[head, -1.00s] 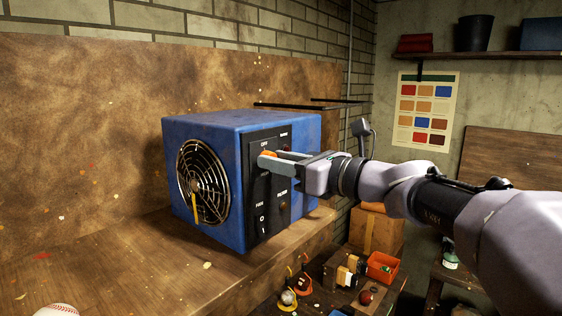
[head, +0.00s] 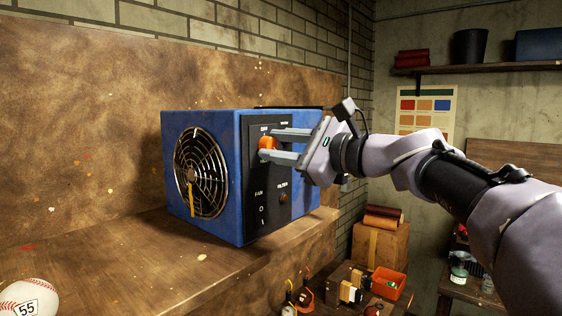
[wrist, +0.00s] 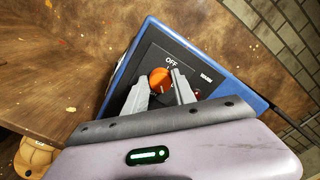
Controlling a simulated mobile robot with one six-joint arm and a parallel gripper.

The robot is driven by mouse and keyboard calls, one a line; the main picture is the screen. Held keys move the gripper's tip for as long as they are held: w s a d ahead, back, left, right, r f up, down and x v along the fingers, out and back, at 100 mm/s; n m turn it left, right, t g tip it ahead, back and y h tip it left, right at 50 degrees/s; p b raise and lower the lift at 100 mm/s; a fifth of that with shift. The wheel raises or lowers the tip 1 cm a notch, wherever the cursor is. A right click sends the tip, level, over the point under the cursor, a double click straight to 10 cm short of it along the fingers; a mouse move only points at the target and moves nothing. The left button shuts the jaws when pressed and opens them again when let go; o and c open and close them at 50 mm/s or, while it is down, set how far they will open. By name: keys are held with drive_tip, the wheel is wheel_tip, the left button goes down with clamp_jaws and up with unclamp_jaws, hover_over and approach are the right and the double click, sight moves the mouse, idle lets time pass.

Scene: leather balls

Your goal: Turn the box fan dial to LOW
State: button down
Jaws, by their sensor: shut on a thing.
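The blue box fan (head: 200,122) stands on the wooden bench with its round grille facing left-front. Its black control panel (head: 256,200) carries an orange dial (head: 267,143) near the top. My gripper (head: 266,145) reaches in from the right, its two grey fingers on either side of the dial and shut on it. The wrist view shows the dial (wrist: 160,80) between the fingertips, with OFF printed above it. A smaller label sits to the right, too small to read surely. I cannot tell where the dial points.
A baseball (head: 28,297) lies at the bench's near left. Lower on the panel are a FILTER light (head: 283,198) and a FAN switch (head: 262,213). An orange bin (head: 385,283) and cardboard box (head: 380,248) stand below, right of the bench. The bench in front of the fan is clear.

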drive_tip(key=shift+f+n+b, duration=0.15)
drive_tip(key=shift+n+b, duration=2.9)
drive_tip(key=shift+n, duration=1.15)
drive_tip(key=c, duration=1.1)
unclamp_jaws()
drive_tip(key=shift+o, duration=0.2)
drive_tip(key=b+v, duration=0.1)
drive_tip(key=v, duration=1.6)
drive_tip(key=shift+s+d+b, duration=0.2)
drive_tip(key=shift+s+b, duration=0.05)
drive_tip(key=shift+b, duration=0.1)
